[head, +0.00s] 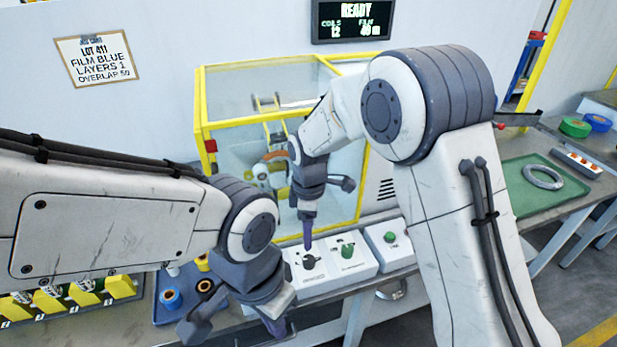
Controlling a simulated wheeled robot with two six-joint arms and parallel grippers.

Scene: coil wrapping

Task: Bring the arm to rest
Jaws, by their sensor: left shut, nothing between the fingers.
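My right arm crosses the right half of the view and bends back to the middle. Its gripper (308,240) points down, with its purple tips just above or at a black knob on a white control box (311,281). I cannot tell whether it touches the knob, or whether its fingers are apart.
White boxes with green controls (349,265) stand to the right. Behind is a yellow-framed machine enclosure (225,100). A screen (352,20) reads READY.

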